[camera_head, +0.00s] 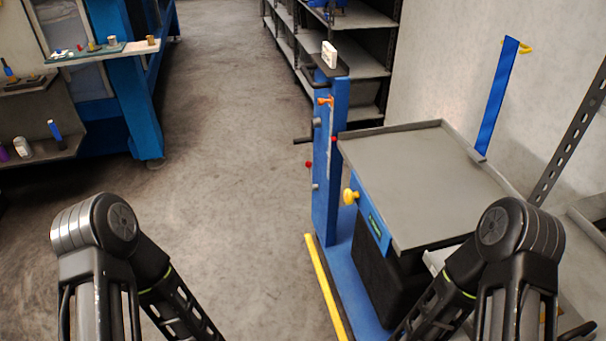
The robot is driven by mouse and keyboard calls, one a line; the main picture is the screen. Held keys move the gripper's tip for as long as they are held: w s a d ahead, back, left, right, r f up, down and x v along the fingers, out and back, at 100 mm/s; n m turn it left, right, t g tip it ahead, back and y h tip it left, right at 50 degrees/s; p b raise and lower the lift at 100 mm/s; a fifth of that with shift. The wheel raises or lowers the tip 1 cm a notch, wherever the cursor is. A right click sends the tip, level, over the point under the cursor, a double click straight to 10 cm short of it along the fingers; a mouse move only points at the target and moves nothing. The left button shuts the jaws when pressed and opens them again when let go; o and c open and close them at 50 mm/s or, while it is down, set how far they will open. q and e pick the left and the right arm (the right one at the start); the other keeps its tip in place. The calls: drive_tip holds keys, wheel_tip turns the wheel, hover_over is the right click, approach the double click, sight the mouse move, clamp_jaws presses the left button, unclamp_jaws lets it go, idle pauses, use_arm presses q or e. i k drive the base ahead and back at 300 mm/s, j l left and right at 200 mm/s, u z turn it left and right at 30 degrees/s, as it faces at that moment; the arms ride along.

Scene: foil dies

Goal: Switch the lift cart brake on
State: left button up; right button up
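The lift cart stands right of centre in the head view, with a blue column (325,200), a grey tray top (425,170) and a blue base. The column carries an orange lever (324,101), a red knob (308,164) on a rod and a dark crank handle (302,141). I cannot tell which of these is the brake, or its state. Both my arms show at the bottom, left and right of the picture. Neither gripper is in view.
A white device (329,54) sits atop the column. A yellow bar (326,290) runs low along the cart's left side. Grey shelving (365,60) stands behind it. A blue bench with a shelf of small items (100,50) is at the left. The floor (220,160) between is clear.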

sight(310, 175)
drive_tip(key=i+j, duration=0.2)
drive_tip(key=j, duration=0.15)
drive_tip(key=i+j, duration=0.2)
drive_tip(key=j, duration=0.2)
drive_tip(key=i+j, duration=0.2)
drive_tip(key=j, duration=0.15)
drive_tip(key=i+j, duration=0.2)
drive_tip(key=j, duration=0.15)
drive_tip(key=i+j, duration=0.2)
drive_tip(key=j, duration=0.2)
drive_tip(key=i+j, duration=0.2)
drive_tip(key=j, duration=0.15)
drive_tip(key=i+j, duration=0.2)
drive_tip(key=j, duration=0.15)
drive_tip(key=i+j, duration=0.15)
drive_tip(key=j, duration=0.25)
drive_tip(key=i+j, duration=0.1)
drive_tip(key=i+l, duration=0.4)
